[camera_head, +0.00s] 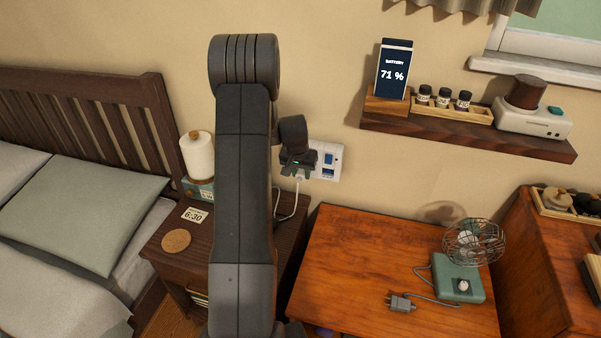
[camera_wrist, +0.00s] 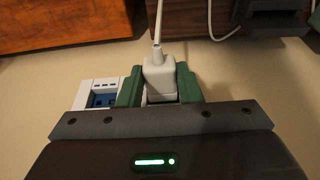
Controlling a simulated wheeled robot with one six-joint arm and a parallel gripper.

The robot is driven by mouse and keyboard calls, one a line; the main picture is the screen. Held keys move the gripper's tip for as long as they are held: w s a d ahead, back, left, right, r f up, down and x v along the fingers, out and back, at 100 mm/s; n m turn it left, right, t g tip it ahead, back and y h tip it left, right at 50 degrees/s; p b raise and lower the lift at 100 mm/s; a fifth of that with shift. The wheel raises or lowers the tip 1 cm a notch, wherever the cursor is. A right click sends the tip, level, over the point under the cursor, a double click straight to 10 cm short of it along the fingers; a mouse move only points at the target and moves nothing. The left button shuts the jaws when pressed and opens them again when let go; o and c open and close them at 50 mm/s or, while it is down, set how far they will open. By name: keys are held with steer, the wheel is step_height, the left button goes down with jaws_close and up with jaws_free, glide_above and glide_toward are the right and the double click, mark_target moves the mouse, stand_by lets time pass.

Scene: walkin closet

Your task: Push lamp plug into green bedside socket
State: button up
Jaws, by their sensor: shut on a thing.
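My gripper (camera_head: 297,167) is at the wall, in front of the left part of a white socket plate (camera_head: 338,150). In the wrist view its green fingers (camera_wrist: 158,86) are shut on a white plug (camera_wrist: 157,72), with a white cord (camera_wrist: 155,25) leading away. The plate (camera_wrist: 84,98) shows beside the fingers with a blue socket (camera_wrist: 101,100). No green socket shows; the plate's part behind my gripper is hidden. I cannot tell whether the plug's pins are in a socket. A lamp (camera_head: 197,153) with a white shade and teal base stands on the nightstand.
The dark nightstand (camera_head: 150,250) holds a cork coaster (camera_head: 176,240) and a 6:30 card (camera_head: 194,215). An orange-brown desk (camera_head: 340,270) holds a wire-cage fan (camera_head: 460,275) and a loose grey plug (camera_head: 401,303). A wall shelf (camera_head: 470,132) juts out to the upper right.

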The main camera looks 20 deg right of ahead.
steer(key=shift+w+d, duration=0.35)
steer(key=shift+w, duration=0.05)
stand_by(0.4)
steer(key=o, duration=1.1)
steer(key=shift+o, duration=0.2)
steer(key=shift+r, duration=0.1)
steer(key=v, duration=1.3)
steer(key=shift+r+b, duration=0.3)
steer(key=shift+b, duration=0.1)
steer(key=shift+a+f, duration=0.1)
steer(key=shift+f, duration=0.05)
steer(key=p+x, duration=0.1)
steer(key=x, duration=1.2)
steer(key=shift+f, duration=0.3)
steer(key=shift+s, duration=0.15)
